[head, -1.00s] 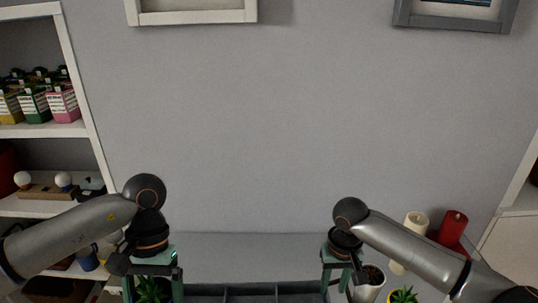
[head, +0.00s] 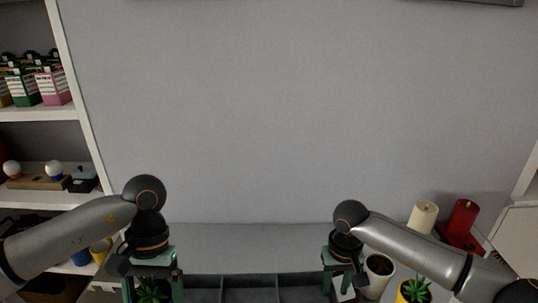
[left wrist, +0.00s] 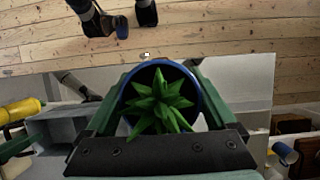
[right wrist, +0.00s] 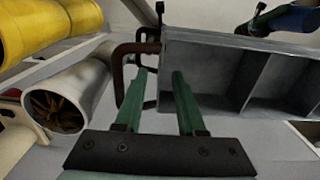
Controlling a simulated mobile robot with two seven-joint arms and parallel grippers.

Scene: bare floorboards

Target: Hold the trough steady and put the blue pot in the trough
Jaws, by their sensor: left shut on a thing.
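The blue pot (left wrist: 158,64) holds a spiky green plant and sits between the fingers of my left gripper (left wrist: 160,85), which is shut on it. In the head view the plant (head: 152,291) shows below that gripper. The grey trough (head: 250,287), split into compartments, lies at the bottom edge; its lower part is cut off. In the right wrist view the trough (right wrist: 210,62) has a brown handle (right wrist: 121,70) at its near end. My right gripper (right wrist: 159,76) is open at that handle, its fingers apart. The blue pot also shows at the upper right there (right wrist: 296,21), beside the trough.
A white pot (head: 378,275) and a yellow pot with a plant (head: 414,291) stand right of my right gripper. A cream candle (head: 423,215) and a red candle (head: 462,218) stand behind them. A shelf (head: 45,113) with cartons is at the left. A grey wall rises behind.

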